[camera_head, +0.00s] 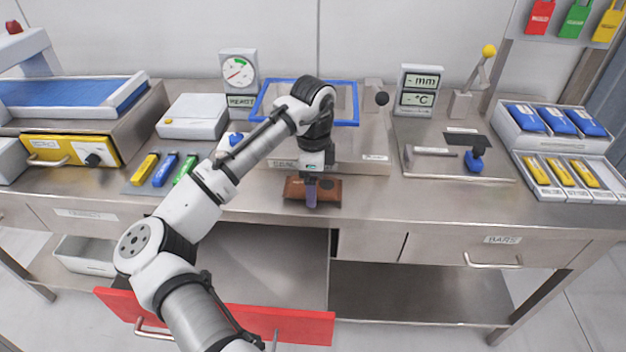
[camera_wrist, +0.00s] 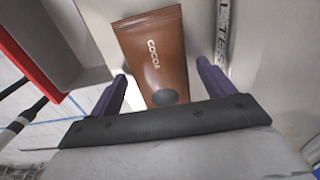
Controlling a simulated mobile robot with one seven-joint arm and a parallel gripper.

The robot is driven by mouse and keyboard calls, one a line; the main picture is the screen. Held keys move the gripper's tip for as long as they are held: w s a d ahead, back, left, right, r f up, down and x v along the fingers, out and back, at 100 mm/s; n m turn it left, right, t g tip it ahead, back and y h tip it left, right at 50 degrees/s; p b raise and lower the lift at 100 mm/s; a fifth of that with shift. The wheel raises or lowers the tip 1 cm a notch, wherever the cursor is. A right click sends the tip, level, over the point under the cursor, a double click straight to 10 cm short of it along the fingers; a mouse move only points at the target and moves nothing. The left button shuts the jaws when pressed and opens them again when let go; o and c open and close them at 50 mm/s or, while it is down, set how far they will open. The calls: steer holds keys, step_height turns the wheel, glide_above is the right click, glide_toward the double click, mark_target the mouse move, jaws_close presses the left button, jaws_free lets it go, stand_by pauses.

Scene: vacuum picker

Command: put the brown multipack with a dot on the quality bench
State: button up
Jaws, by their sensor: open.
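The brown multipack (camera_head: 296,188) lies flat on the steel bench (camera_head: 235,197), close to its front edge. In the wrist view the brown multipack (camera_wrist: 152,52) reads "COCOA" and has a dark round dot near its close end. My gripper (camera_head: 311,201) is over the pack and points down. In the wrist view my gripper (camera_wrist: 162,82) is open, with one purple finger on each side of the pack's dotted end. A gap shows beside each finger. Whether the fingertips reach down to the bench is hard to tell.
A blue-rimmed seal-test station (camera_head: 358,165) stands just behind the pack. An open red-fronted drawer (camera_head: 290,322) juts out below. Coloured bars (camera_head: 165,168) lie left.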

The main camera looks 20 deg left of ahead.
step_height(320, 180, up, 12)
steer(key=b, duration=0.1)
steer(key=shift+r, duration=0.2)
steer(key=shift+f, duration=0.1)
stand_by(0.5)
